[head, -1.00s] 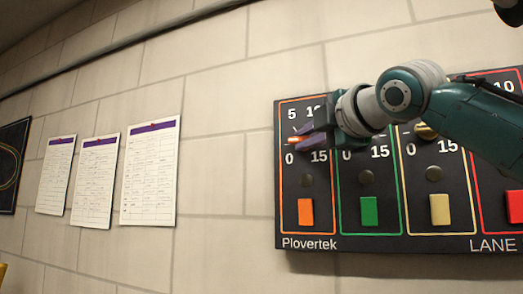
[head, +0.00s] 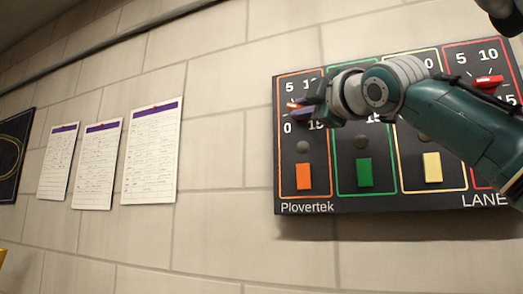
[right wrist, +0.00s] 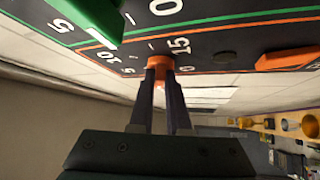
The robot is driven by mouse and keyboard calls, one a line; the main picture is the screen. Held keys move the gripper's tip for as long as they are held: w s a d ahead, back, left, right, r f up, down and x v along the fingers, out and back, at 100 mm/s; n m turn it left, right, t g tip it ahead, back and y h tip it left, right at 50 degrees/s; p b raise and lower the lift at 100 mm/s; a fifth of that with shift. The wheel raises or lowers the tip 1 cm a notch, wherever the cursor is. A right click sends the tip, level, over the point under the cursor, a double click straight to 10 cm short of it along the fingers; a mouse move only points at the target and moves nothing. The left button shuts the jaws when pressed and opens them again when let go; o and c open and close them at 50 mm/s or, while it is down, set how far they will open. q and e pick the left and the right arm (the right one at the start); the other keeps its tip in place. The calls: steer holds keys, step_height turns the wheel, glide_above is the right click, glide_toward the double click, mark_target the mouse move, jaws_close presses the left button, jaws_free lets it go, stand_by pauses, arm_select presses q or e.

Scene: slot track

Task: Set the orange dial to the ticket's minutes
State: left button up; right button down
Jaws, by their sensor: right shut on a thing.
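The orange dial (head: 292,105) is at the upper left of the black lane panel, mostly hidden by my right gripper in the head view. Its scale reads 0, 5, 10 and 15. My right gripper (head: 304,110) is shut on it. In the right wrist view the orange dial (right wrist: 160,63) shows between the two fingertips (right wrist: 161,75). Its exact setting is hard to tell. Several of its numbers show there, upside down or tilted. No paper with readable minutes is in view. My left gripper is not in view.
Three paper sheets (head: 152,150) with purple headers hang on the wall to the left, their writing too small to read. Below the dials are orange (head: 303,176), green (head: 364,172) and yellow (head: 432,167) buttons. A red dial (head: 489,82) is at the right. The wall between sheets and panel is bare.

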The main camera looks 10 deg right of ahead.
steer(key=shift+w+a+f+m+t+h+b, duration=0.15)
steer(key=shift+m+t+h+b, duration=0.7)
steer(key=shift+m+b, duration=0.7)
steer(key=shift+s+a+f+m+t+h+b, duration=0.1)
steer(key=shift+m+t+h+b, duration=0.45)
steer(key=shift+m+h+b, duration=0.8)
steer(key=shift+w+a+f+m+t+h+b, duration=0.15)
steer(key=shift+m+t+h+b, duration=0.6)
steer(key=shift+m+b, duration=1)
steer(key=shift+d+m+h, duration=0.1)
steer(key=shift+m+h, duration=0.15)
steer(key=shift+m, duration=0.2)
steer(key=c, duration=0.9)
jaws_free()
steer(key=shift+r, duration=0.1)
steer(key=shift+d, duration=0.1)
